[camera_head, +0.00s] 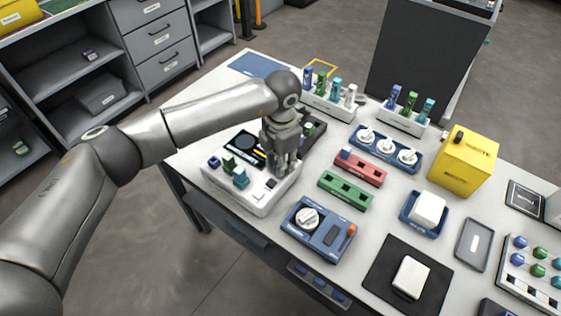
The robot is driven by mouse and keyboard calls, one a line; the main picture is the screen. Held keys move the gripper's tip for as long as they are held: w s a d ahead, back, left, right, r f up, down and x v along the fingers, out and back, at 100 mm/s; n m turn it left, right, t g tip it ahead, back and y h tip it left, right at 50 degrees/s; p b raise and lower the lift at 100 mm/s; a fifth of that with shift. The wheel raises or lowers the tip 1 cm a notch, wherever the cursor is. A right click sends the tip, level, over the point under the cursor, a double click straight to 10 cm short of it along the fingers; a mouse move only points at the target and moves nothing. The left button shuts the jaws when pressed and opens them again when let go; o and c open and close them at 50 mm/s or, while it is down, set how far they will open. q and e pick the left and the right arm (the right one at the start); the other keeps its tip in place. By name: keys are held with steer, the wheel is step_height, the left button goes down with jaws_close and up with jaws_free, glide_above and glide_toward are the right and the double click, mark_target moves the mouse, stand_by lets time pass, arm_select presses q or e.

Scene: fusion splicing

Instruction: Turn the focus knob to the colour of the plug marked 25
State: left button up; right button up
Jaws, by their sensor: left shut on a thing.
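My left gripper (281,172) points down over the right side of a white device (262,208). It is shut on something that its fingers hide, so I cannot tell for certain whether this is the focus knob. The device also carries a dark panel with a round dial and small blue, green and teal parts. Coloured plugs stand upright in a white rack (320,103) at the back and a second white rack (404,122) to its right. Their numbers are too small to read, so I cannot pick out plug 25. My right gripper is not in view.
In front stands a blue box with a white dial (307,217). Right of the gripper are a green block (346,190), a red block (361,169) and a blue tray with white round parts (386,150). A yellow box (464,163) stands farther right.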

arm_select(q)
steer(key=o, duration=1)
steer(key=shift+o, duration=0.2)
step_height(320, 180, up, 12)
steer(key=shift+s+d, duration=0.1)
steer(key=shift+s, duration=0.05)
